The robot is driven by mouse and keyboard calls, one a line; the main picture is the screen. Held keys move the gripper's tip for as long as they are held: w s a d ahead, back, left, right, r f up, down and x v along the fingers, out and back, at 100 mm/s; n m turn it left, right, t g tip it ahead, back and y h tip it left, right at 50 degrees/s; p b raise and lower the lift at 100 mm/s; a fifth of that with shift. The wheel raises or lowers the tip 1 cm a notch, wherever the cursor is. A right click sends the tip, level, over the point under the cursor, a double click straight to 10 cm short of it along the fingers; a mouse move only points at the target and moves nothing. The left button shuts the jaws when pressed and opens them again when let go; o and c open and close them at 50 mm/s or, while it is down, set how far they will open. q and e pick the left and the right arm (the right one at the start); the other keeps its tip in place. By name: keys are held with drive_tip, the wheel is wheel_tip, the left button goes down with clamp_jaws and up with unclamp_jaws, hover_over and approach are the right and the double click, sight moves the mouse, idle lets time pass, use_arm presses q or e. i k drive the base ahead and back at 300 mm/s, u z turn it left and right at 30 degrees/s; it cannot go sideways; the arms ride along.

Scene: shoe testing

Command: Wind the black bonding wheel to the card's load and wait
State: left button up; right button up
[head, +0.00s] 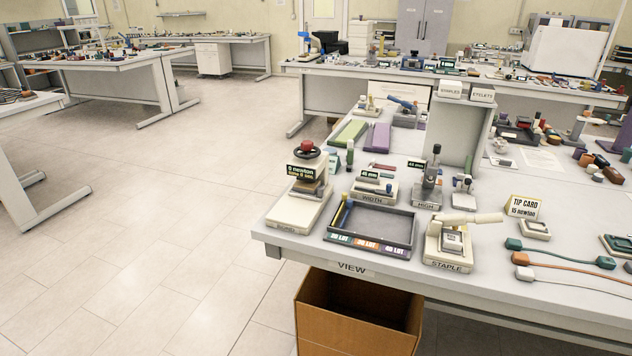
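The wheel (306,149) sits on top of a cream press at the table's left end. It looks dark with a red part; its exact colours are hard to tell at this size. Below it, a black display (302,172) reads "0 newton" with a smaller yellow line that I cannot read surely. The press base (298,211) has a blurred front label. The tip card (525,207) stands to the right on the table and reads "15 newton". Neither of my grippers is in view.
A grey tray (413,232) with lot labels is right of the press. A staple device (452,241) and the width (374,190) and high (429,180) gauges stand nearby. An open brown box (352,341) is under the table's front edge. Floor to the left is clear.

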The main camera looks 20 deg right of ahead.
sight(306, 146)
drive_tip(key=k, duration=0.45)
drive_tip(key=z, duration=1.85)
drive_tip(key=i, duration=0.95)
drive_tip(key=u, duration=3.55)
drive_tip(key=i, duration=1.15)
drive_tip(key=z, duration=0.05)
